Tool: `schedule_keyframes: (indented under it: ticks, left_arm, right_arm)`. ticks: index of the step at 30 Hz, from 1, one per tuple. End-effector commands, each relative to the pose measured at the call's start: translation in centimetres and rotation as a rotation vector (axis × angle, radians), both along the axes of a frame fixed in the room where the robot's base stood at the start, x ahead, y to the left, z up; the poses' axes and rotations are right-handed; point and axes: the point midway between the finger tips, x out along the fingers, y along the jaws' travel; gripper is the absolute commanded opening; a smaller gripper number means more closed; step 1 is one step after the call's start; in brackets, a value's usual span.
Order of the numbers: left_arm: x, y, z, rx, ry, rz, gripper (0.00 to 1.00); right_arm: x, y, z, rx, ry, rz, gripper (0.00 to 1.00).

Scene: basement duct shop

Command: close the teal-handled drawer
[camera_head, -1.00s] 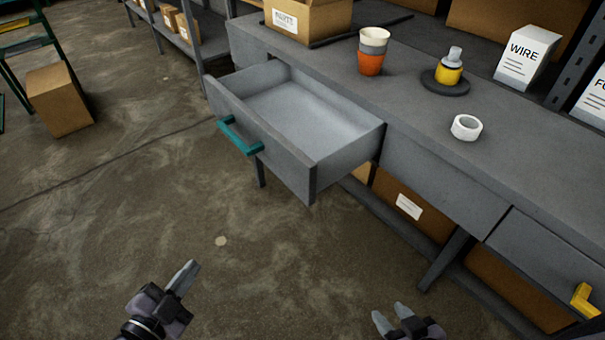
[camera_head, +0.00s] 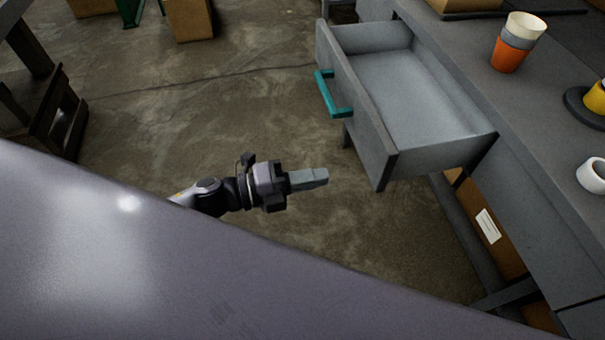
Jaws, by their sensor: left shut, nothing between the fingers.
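The grey drawer (camera_head: 372,136) with the teal handle (camera_head: 330,94) is pulled far out from the workbench. Its inside looks empty. My left gripper (camera_head: 318,178) is shut and empty, its fingers pointing right. It is in front of the drawer, to the left of the drawer's near corner and below the handle in the picture, apart from both. My right gripper is not in view.
The grey bench top (camera_head: 480,95) carries stacked cups (camera_head: 514,45), a yellow bottle (camera_head: 597,98) on a dark disc and a white tape roll (camera_head: 592,176). A cardboard box (camera_head: 488,222) sits under the bench. Open floor (camera_head: 200,110) lies left of the drawer.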

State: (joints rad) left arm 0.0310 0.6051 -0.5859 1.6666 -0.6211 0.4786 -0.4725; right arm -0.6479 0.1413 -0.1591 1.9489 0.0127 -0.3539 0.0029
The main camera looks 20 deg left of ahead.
Motion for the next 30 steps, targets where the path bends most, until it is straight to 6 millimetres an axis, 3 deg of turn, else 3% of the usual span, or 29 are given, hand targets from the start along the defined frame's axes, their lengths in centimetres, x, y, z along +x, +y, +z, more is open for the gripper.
schedule_keyframes:
  ticks: [6,12,18,30]
  left_arm:
    - [2.7,-3.9,0.3,-0.003,-0.001,0.001,0.00]
    - [4.4,-6.5,0.1,-0.002,0.001,0.001,0.00]
    - [5.1,-7.5,0.0,-0.001,0.002,0.001,0.00]
    - [5.2,-7.6,0.0,-0.001,0.002,0.002,0.00]
  right_arm:
    - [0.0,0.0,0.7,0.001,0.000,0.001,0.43]
    - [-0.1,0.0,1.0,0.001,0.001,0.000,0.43]
    - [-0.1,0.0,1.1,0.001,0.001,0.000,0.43]
    - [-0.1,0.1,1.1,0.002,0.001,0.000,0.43]
